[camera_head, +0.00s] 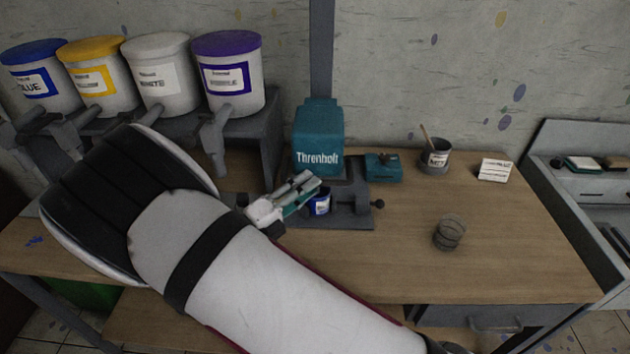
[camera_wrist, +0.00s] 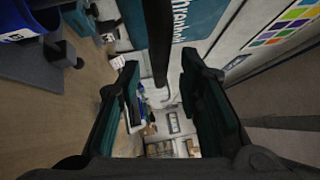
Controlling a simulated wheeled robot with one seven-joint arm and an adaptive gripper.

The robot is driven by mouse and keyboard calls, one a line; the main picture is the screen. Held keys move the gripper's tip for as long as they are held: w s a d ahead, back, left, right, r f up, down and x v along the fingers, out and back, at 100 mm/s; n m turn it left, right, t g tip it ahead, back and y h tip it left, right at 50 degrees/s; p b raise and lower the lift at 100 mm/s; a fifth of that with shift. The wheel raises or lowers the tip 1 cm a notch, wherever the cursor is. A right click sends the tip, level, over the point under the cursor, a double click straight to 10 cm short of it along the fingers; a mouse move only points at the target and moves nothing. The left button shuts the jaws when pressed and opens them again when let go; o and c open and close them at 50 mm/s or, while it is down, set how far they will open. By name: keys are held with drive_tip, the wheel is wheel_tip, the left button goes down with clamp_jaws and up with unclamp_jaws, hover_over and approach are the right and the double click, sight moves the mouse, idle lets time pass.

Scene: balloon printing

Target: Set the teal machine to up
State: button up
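The teal machine (camera_head: 319,136), lettered "Threnholt", stands at the back of the wooden table on a dark base (camera_head: 345,212). Its side also shows at the top of the wrist view (camera_wrist: 190,22). My gripper (camera_head: 305,185) is in front of the machine, near its lower left. In the wrist view my gripper (camera_wrist: 160,72) has its two fingers well apart. A dark bar (camera_wrist: 158,40) reaches down from the top between the fingertips; I cannot tell whether it touches them. A small blue-labelled can (camera_head: 320,203) stands on the base, partly behind my gripper.
Paint buckets, blue (camera_head: 42,78), yellow (camera_head: 98,76), white (camera_head: 160,75) and purple (camera_head: 229,75), stand on a shelf at left. A teal box (camera_head: 383,167), a cup with a stick (camera_head: 435,158), a card (camera_head: 495,170) and a round coil-like item (camera_head: 449,233) are on the table. The table's right front is clear.

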sight(318, 163)
drive_tip(key=shift+x, duration=1.55)
clamp_jaws()
